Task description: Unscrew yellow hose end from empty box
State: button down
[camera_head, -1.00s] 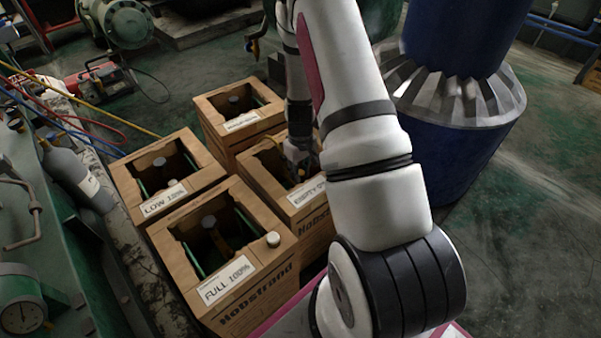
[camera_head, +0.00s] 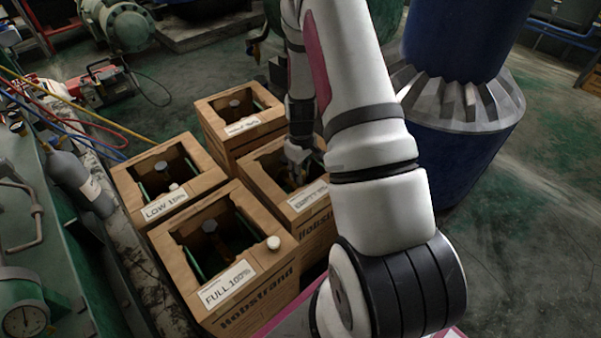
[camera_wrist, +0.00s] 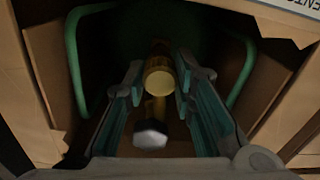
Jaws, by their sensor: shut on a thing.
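The empty box (camera_head: 312,196) is a brown carton with its top cut open and an "EMPTY" label on its near edge. My gripper (camera_head: 297,172) reaches down into its opening from above. In the wrist view my gripper (camera_wrist: 161,88) has its two fingers on either side of a brass-yellow hose end (camera_wrist: 158,77) and is shut on it. A pale hexagonal piece (camera_wrist: 151,135) shows below the brass end. Green handle tubing curves around both sides inside the box. The threads and the hose's run are hidden in shadow.
The "FULL 100%" box (camera_head: 266,262) stands in front, with a white cap (camera_head: 273,243) on its rim. The "LOW" box (camera_head: 203,183) is at left, another box (camera_head: 212,125) behind. A large blue column (camera_head: 455,165) stands at right. Hoses hang at far left.

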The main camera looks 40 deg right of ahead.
jog(key=shift+r+p, duration=0.95)
jog(key=shift+r, duration=0.6)
